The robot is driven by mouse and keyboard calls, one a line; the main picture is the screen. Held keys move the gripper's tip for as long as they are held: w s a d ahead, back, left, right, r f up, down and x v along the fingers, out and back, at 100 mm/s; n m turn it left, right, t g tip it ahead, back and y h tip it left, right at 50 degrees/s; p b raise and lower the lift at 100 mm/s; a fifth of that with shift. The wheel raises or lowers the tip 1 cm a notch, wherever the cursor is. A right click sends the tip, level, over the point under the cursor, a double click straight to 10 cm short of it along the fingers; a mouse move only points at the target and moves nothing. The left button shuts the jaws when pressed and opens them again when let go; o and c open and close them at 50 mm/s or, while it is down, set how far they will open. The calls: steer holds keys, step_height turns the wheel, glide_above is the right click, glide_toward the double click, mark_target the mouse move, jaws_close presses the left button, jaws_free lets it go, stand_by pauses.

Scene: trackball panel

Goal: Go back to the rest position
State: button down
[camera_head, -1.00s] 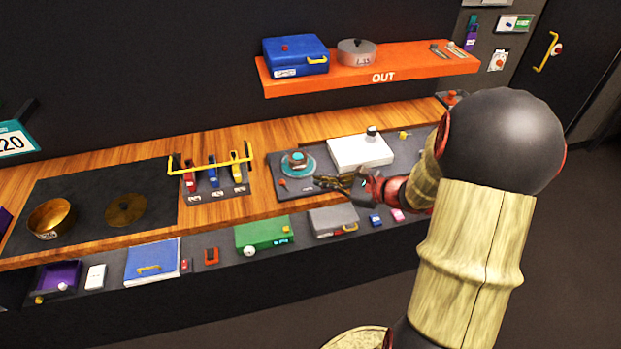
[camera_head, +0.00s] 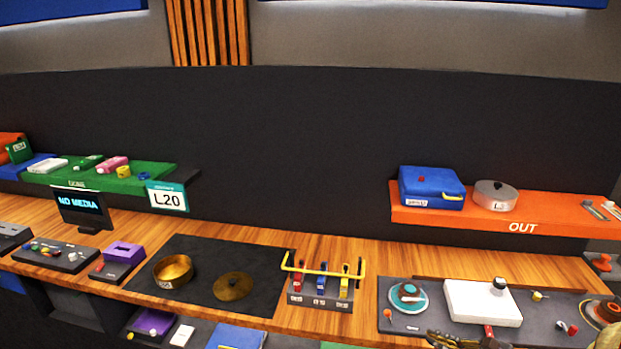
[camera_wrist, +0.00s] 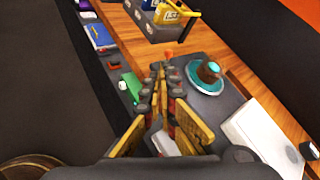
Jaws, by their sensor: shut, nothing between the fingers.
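The trackball panel (camera_head: 388,327) is a dark grey plate on the right part of the wooden counter. Its ball (camera_head: 408,291), brown with a teal top, sits in a round teal dish (camera_head: 394,299). In the wrist view the ball (camera_wrist: 208,72) and the dish (camera_wrist: 206,87) show right of the fingers. My gripper (camera_head: 432,336) is at the bottom edge of the head view, near the panel's front edge and apart from the ball. In the wrist view the fingers of my gripper (camera_wrist: 163,72) are together with nothing between them. Most of my arm is out of the head view.
A white box (camera_head: 482,302) stands on the panel right of the ball. A rack with yellow rail (camera_head: 322,272) stands left of it. The orange OUT shelf (camera_head: 460,217) overhangs behind, holding a blue case (camera_head: 432,189) and a pot (camera_head: 496,194). A brass bowl (camera_head: 173,270) stands further left.

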steer(key=s+a+r+n+g+h, duration=0.1)
steer(key=s+a+n+g, duration=0.4)
steer(key=s+n, duration=0.25)
steer(key=s+a+n+g+h, duration=0.2)
steer(key=s+a+n+g, duration=0.2)
steer(key=s+n, duration=0.35)
steer(key=s+a+r+n+t+h, duration=0.1)
steer(key=a+r+n, duration=0.3)
steer(key=r+n, duration=0.1)
steer(key=s+a+r+n+t+h, duration=0.2)
steer(key=r+n, duration=0.3)
steer(key=r, duration=0.3)
steer(key=shift+s+a+r, duration=0.15)
steer(key=shift+a+r, duration=0.15)
steer(key=shift+a, duration=0.6)
